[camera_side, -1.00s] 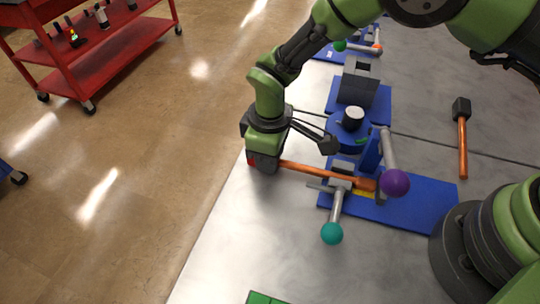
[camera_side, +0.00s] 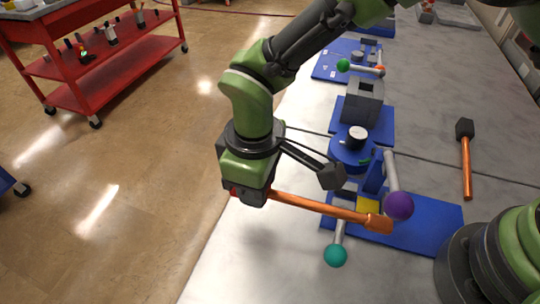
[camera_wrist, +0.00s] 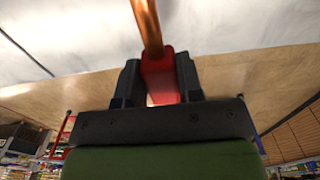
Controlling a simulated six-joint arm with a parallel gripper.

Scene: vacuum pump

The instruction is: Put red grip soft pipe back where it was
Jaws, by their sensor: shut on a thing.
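My gripper (camera_side: 248,192) is shut on the red grip (camera_wrist: 160,75) of the soft pipe, near the table's left edge in the side view. The grip sits between both fingers in the wrist view. The orange pipe (camera_side: 312,206) extends right from my gripper, with its thicker end (camera_side: 379,223) in front of the blue fixture (camera_side: 428,222). The pipe looks raised above the fixture. A yellow block (camera_side: 368,206) shows behind it. Levers with a purple ball (camera_side: 398,205) and a teal ball (camera_side: 335,255) stand at the fixture. My gripper partly hides the grip.
A blue round unit with a white cap (camera_side: 357,134) and a grey block (camera_side: 362,100) stand behind the fixture. A hammer-like tool with an orange handle (camera_side: 466,165) lies at the right. A red cart (camera_side: 95,65) stands on the floor at left. The front tabletop is clear.

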